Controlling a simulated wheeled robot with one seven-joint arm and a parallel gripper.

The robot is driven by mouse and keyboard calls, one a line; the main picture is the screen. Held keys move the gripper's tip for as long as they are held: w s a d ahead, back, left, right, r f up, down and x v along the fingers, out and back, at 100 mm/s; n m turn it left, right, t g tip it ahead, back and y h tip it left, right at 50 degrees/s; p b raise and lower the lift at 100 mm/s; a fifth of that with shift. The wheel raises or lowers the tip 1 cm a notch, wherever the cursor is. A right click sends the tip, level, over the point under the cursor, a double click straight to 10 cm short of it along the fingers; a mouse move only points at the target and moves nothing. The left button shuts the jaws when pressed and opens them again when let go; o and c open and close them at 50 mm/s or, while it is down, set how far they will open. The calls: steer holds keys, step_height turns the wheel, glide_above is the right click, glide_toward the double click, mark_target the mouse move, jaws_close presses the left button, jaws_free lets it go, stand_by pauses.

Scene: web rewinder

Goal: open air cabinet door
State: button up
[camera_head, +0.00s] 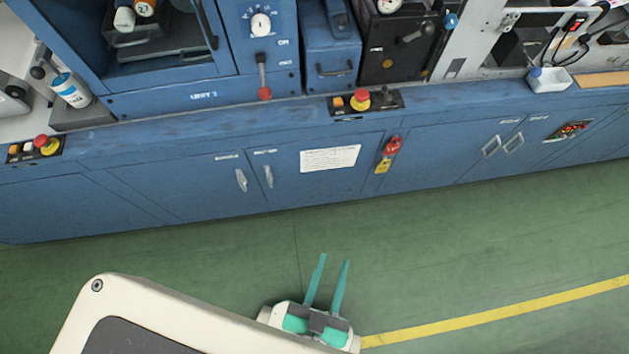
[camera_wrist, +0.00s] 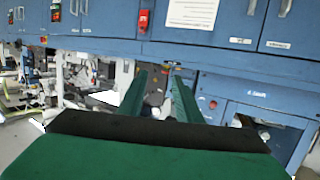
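A long blue cabinet front (camera_head: 340,195) runs across the head view with several closed doors. Two doors near the middle have grey upright handles, a left handle (camera_head: 241,180) and a right handle (camera_head: 268,176). Their small labels are too small to read, so I cannot tell which is the air cabinet door. Another pair of handles (camera_head: 502,144) is farther right. My gripper (camera_head: 335,260) is open and empty above the green floor, apart from the doors. In the wrist view, which looks upside down, the open fingers (camera_wrist: 158,77) are below the middle pair of doors (camera_wrist: 230,20).
A white paper (camera_head: 330,158) and red and yellow tags (camera_head: 388,154) are on the front. Button boxes with red stops (camera_head: 362,97) sit on the ledge above. The green floor (camera_head: 480,255) with a yellow line (camera_head: 500,310) is clear before the cabinets.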

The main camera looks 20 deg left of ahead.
steer(key=shift+c, duration=0.3)
steer(key=n+g+y, duration=0.3)
steer(key=n+g, duration=0.4)
steer(key=g, duration=0.5)
glide_toward(269, 179)
steer(key=x, duration=1.1)
steer(key=shift+w+a+f, duration=0.1)
steer(key=shift+a+f, duration=0.05)
steer(key=shift+f, duration=0.05)
jaws_close()
